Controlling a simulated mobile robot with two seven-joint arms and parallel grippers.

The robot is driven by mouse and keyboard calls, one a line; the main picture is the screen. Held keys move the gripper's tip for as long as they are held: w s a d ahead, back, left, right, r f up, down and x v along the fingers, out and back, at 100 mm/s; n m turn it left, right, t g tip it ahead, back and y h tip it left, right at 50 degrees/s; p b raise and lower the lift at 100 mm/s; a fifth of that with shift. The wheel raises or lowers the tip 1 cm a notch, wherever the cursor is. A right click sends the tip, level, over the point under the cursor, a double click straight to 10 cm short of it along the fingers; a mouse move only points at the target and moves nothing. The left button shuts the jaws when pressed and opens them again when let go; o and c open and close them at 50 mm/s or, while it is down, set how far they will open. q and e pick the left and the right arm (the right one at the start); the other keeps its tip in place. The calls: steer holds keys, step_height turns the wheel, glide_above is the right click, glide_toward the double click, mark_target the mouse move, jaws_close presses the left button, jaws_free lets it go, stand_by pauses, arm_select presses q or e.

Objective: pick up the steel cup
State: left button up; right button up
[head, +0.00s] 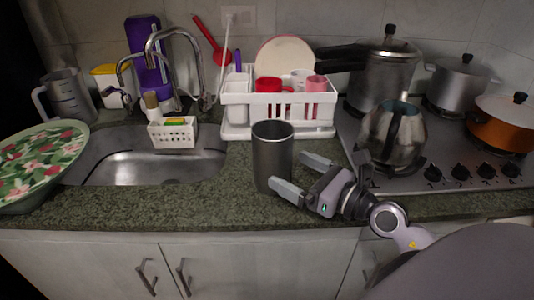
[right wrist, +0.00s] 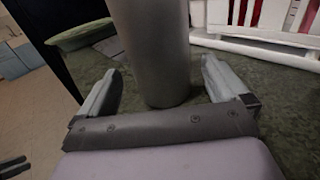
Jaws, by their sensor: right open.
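The steel cup (head: 272,158) is a tall grey cylinder standing upright on the green stone counter, between the sink and the stove. In the right wrist view the cup (right wrist: 155,50) stands upright just ahead, its base between and slightly beyond the fingertips. My right gripper (head: 302,172) is open at the cup's right front side, low near the counter; one finger is in front of the cup's lower right edge. In the wrist view the open fingers (right wrist: 162,85) lie either side of the cup, with gaps visible. My left gripper is not in view.
A white dish rack (head: 280,131) with cups and a plate stands behind the cup. A kettle (head: 393,135) sits on the stove to the right. The sink (head: 150,168) lies to the left, with a green floral dish (head: 40,155) beyond. The counter's front edge is close.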

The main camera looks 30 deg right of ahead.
mark_target(272, 161)
steer(key=shift+p+x, duration=0.75)
steer(key=shift+x, duration=2.45)
steer(key=shift+a, duration=0.1)
steer(key=shift+c, duration=0.3)
steer(key=c, duration=0.9)
